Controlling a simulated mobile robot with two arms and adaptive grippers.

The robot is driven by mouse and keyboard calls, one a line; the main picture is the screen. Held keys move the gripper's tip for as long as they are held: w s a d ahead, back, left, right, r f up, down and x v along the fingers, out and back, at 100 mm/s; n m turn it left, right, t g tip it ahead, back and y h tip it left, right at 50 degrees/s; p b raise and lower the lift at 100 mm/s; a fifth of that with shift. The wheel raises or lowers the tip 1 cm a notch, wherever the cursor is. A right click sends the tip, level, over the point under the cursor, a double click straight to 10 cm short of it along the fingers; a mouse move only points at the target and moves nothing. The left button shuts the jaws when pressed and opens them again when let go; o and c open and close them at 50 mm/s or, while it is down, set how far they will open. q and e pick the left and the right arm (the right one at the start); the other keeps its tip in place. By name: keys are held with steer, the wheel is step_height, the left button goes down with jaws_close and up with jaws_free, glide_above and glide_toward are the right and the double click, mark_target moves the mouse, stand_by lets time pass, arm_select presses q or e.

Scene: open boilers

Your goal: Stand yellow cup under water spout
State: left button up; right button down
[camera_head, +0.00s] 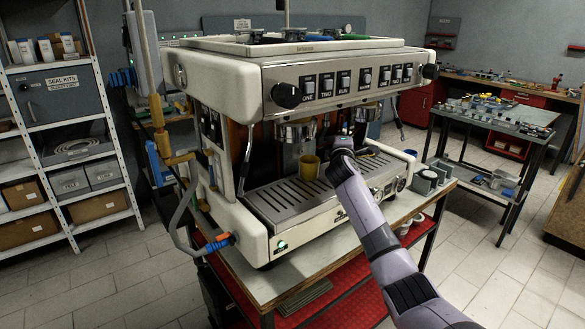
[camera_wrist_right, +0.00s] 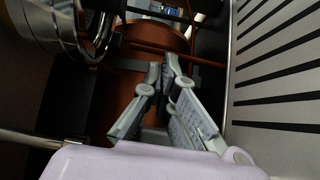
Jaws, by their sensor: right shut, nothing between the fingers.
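The yellow cup (camera_head: 309,168) stands upright on the slotted drip tray (camera_head: 278,203) of the white espresso machine (camera_head: 222,85). It is below and slightly right of the left metal group head (camera_head: 295,133); I cannot clearly make out a water spout or tell whether the cup is exactly under one. My right gripper (camera_wrist_right: 168,65) is shut and empty, pointing into the machine, with the tray slots at the right of the wrist view. In the head view my right arm reaches in just right of the cup, and its fingers are mostly hidden. The cup does not show in the wrist view. My left gripper is out of view.
Small grey containers (camera_head: 424,182) stand at the bench's right end. A steam pipe (camera_head: 246,155) hangs at the tray's left. A grey hose (camera_head: 180,225) runs down the machine's left side. A reddish-brown boiler (camera_wrist_right: 160,45) shows inside the machine.

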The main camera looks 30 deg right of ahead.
steer(key=a, duration=0.2)
steer(key=a+p, duration=0.1)
steer(key=a, duration=0.3)
steer(key=shift+s+r+p, duration=0.2)
steer(key=shift+s+p, duration=0.1)
steer(key=shift+p, duration=0.05)
steer(key=p, duration=0.4)
glide_above(307, 168)
steer(key=a, duration=0.6)
steer(key=shift+w+d, duration=0.1)
steer(key=shift+w, duration=0.3)
step_height(307, 168, down, 5)
steer(key=shift+d+r+p, duration=0.1)
steer(key=shift+d+p, duration=0.05)
steer(key=shift+p, duration=0.25)
steer(key=shift+d+f+p, duration=0.2)
steer(key=shift+d+p, duration=0.3)
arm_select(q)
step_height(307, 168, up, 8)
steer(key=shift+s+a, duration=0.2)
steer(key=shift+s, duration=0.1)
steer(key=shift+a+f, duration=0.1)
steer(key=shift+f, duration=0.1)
arm_select(e)
steer(key=shift+d, duration=0.1)
